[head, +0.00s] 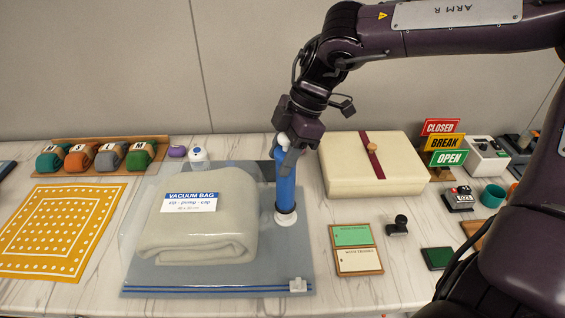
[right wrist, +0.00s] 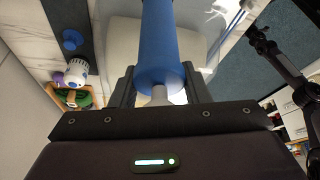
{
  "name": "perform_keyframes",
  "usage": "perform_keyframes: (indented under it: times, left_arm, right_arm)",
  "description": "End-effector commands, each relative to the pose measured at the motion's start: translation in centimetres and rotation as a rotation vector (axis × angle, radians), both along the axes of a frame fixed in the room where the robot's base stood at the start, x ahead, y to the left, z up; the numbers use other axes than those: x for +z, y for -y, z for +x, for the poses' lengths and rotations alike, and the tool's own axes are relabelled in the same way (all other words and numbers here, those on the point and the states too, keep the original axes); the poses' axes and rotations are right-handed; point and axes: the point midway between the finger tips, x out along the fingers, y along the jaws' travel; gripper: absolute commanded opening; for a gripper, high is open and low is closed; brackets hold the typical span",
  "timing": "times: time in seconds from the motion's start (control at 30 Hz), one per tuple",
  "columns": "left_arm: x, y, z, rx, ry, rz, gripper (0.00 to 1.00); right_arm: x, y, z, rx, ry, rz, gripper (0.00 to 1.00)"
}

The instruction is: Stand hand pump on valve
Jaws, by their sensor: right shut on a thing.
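The blue hand pump (head: 286,190) stands about upright over the right part of the vacuum bag (head: 153,276). Its lower end meets the white round valve (head: 285,217); I cannot tell whether it is fully seated. My right gripper (head: 288,150) is at the pump's top and shut on it. In the right wrist view the blue pump (right wrist: 160,55) runs away from between the fingers of my right gripper (right wrist: 160,92). The bag holds a folded cream blanket (head: 195,235) with a label. My left gripper is not in view.
A cream box (head: 345,165) with a dark red band stands right of the pump. Two cards (head: 354,248) and a black stamp (head: 398,225) lie to the right. A yellow dotted cloth (head: 62,230) lies left. Rolled cloths (head: 80,156) stand at the back left.

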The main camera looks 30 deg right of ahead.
Motion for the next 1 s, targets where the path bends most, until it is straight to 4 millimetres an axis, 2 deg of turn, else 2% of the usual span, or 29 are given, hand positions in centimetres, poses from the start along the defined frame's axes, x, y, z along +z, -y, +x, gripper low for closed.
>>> perform_keyframes:
  times: [0.03, 0.17, 0.57, 0.6, 0.77, 1.0]
  left_arm:
    - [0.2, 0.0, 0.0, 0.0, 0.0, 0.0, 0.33]
    - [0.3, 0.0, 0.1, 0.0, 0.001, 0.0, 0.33]
    - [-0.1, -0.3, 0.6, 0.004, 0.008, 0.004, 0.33]
    - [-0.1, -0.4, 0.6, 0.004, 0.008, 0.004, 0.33]
    - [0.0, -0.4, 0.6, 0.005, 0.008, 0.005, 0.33]
    - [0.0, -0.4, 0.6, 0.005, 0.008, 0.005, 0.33]
  right_arm:
    - [-0.9, 0.0, -0.1, 0.001, -0.005, 0.001, 0.0]
    - [-2.4, 0.0, 0.0, 0.002, -0.001, 0.0, 0.0]
    - [-3.0, 0.0, 0.0, 0.001, 0.001, 0.0, 0.0]
    - [-3.1, 0.0, 0.0, 0.0, 0.0, 0.0, 0.44]
    - [-3.0, 0.0, 0.0, 0.0, -0.001, 0.0, 0.64]
    - [-2.9, 0.0, 0.0, 0.0, -0.001, 0.0, 0.64]
